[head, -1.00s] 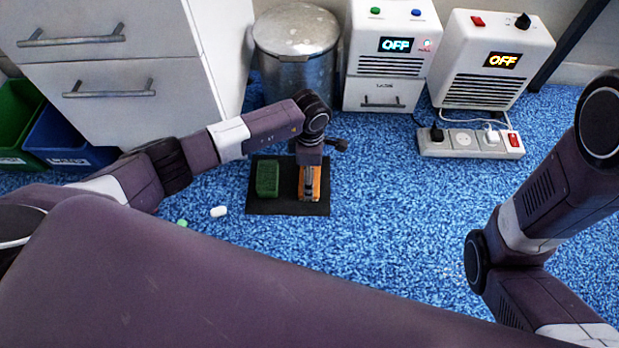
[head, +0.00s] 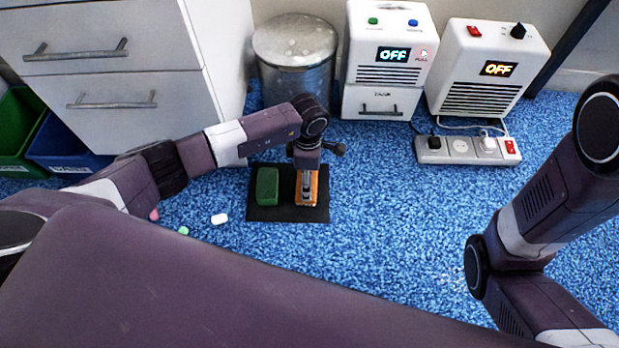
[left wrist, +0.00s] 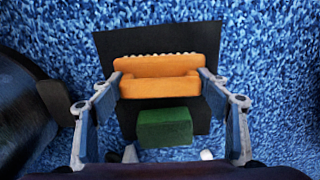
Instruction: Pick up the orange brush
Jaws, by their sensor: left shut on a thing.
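The orange brush (head: 314,188) is on or just over the black mat (head: 270,213), beside the green block (head: 267,186); I cannot tell whether it touches the mat. My left gripper (head: 307,193) comes down on it from above and partly hides it. In the left wrist view, the brush (left wrist: 158,86) lies across between the two fingers of my left gripper (left wrist: 160,78), which are shut on its ends. Pale bristles show along its far edge. The green block (left wrist: 165,127) is nearer the wrist. My right arm shows at the right, but its gripper is out of view.
Small white (head: 219,218), green (head: 183,230) and pink (head: 154,214) pieces lie on the blue carpet left of the mat. A metal bin (head: 296,70), two white machines and a power strip (head: 468,151) stand behind. White drawers are at the left. Carpet right of the mat is clear.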

